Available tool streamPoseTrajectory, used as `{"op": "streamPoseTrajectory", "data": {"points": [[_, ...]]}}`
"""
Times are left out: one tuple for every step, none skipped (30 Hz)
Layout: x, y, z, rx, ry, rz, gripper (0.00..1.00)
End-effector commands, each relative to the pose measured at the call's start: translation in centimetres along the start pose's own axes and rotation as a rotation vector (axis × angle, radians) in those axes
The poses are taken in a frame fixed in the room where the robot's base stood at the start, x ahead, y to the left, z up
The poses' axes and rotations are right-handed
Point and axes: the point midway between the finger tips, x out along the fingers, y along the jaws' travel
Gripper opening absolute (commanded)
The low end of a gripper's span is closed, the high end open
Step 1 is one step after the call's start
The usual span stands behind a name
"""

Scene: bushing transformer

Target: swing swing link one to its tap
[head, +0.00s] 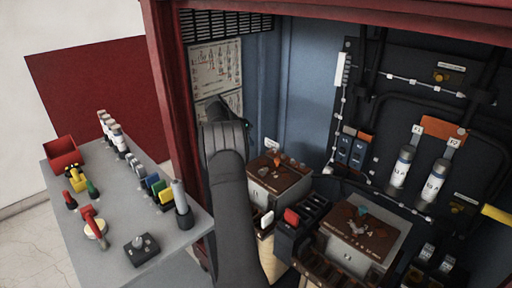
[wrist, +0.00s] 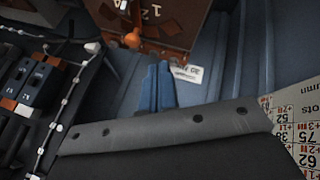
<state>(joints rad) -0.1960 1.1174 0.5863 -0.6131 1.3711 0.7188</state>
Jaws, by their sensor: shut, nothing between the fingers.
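Two boxes with brown, marked tops stand in the cabinet. The left box's brown top (head: 272,174) carries an orange-knobbed link (head: 277,159); its number is not readable in the head view. In the wrist view the orange knob (wrist: 132,40) shows at the edge of a brown board (wrist: 160,22) with digits printed on it. I cannot tell which tap the link points to. My gripper (wrist: 159,68) shows its two blue fingers side by side, shut and empty. The fingertips are just below the brown board in the picture, apart from the knob. In the head view my arm hides most of the gripper.
A second box (head: 345,247) with a brown top stands to the right. White cylinders (head: 402,167) and orange-topped blue modules (head: 350,149) are on the dark back panel. A grey bench (head: 120,218) with tools stands left, outside the red frame. A chart (head: 215,70) hangs on the cabinet wall.

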Motion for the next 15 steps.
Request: {"op": "streamPoseTrajectory", "data": {"points": [[1.1,0.1,0.1,0.0,-0.004,0.003,0.0],[1.7,0.1,0.1,0.001,-0.004,0.003,0.0],[2.5,0.1,0.1,0.001,-0.004,0.002,0.0],[3.1,0.1,0.1,0.002,-0.004,0.002,0.0],[3.8,0.1,0.1,0.002,-0.004,0.002,0.0],[4.7,0.0,0.1,0.002,-0.004,0.002,0.0],[5.4,0.1,0.1,0.002,-0.004,0.002,0.0],[6.0,0.1,0.1,0.003,-0.004,0.002,0.0],[6.9,0.1,0.1,0.003,-0.004,0.001,0.0],[7.5,0.0,0.1,0.002,-0.004,0.001,0.0],[8.1,0.0,0.1,0.002,-0.004,0.001,0.0],[8.8,0.1,0.1,0.003,-0.003,0.001,0.0],[9.0,0.6,0.0,0.004,-0.002,0.0,0.0],[9.2,1.1,0.0,0.005,-0.001,0.0,0.0],[9.5,1.6,0.1,0.005,-0.003,0.001,0.0]]}}
